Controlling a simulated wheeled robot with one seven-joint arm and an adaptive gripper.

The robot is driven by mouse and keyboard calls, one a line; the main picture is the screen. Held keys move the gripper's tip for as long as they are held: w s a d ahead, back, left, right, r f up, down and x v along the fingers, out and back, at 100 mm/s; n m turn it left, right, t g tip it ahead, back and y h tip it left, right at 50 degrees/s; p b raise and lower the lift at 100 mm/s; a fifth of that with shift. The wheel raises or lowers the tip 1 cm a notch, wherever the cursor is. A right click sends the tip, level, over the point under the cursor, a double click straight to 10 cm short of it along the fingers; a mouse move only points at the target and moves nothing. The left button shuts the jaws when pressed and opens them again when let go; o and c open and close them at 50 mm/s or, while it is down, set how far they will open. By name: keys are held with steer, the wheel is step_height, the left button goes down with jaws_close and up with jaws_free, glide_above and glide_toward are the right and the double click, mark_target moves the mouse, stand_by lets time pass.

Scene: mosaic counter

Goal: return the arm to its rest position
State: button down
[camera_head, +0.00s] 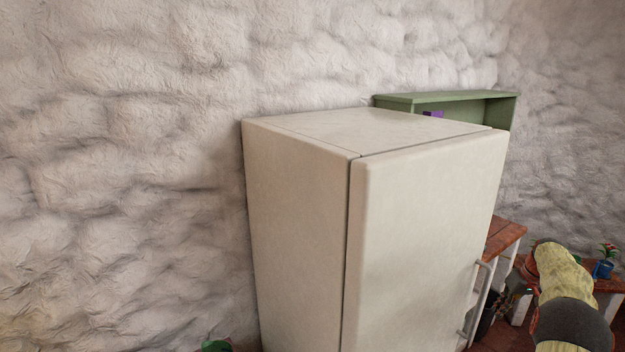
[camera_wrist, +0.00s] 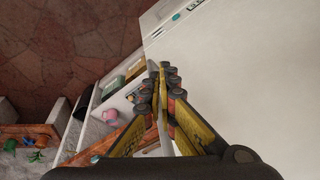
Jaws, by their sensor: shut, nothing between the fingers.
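My arm (camera_head: 566,300), yellow with dark joints, reaches in from the lower right of the head view. My gripper is hard to make out there. In the wrist view my gripper (camera_wrist: 162,72) shows yellow fingers with dark pads, closed together with nothing between them. A large pale surface lies beyond and to the right of the fingertips in the wrist view.
A closed white fridge (camera_head: 430,220) with a handle (camera_head: 482,297) on its right side fills the middle of the head view. A green shelf (camera_head: 445,97) is behind it. A wooden counter (camera_head: 504,236) and a blue-potted plant (camera_head: 602,270) stand at right.

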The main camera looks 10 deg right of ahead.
steer(key=s+a+r+m+b, duration=0.15)
steer(key=s+a, duration=0.35)
steer(key=a, duration=0.5)
steer(key=s+a+r+m+g+h+b, duration=0.1)
steer(key=s+a+r+b, duration=0.3)
steer(key=a, duration=0.6)
steer(key=s+a+r+m+b, duration=0.1)
steer(key=s+a, duration=0.5)
steer(key=a, duration=0.5)
steer(key=s+a+f+n+t+b, duration=0.1)
steer(key=s+a+b, duration=0.3)
steer(key=s+a, duration=0.6)
steer(key=s+a+f+n+t+b, duration=0.1)
steer(key=s+a+n+b, duration=0.3)
steer(key=s+a, duration=0.6)
steer(key=a+t+b, duration=0.1)
steer(key=a, duration=0.2)
steer(key=shift+a+f+t, duration=0.3)
steer(key=shift+n, duration=0.25)
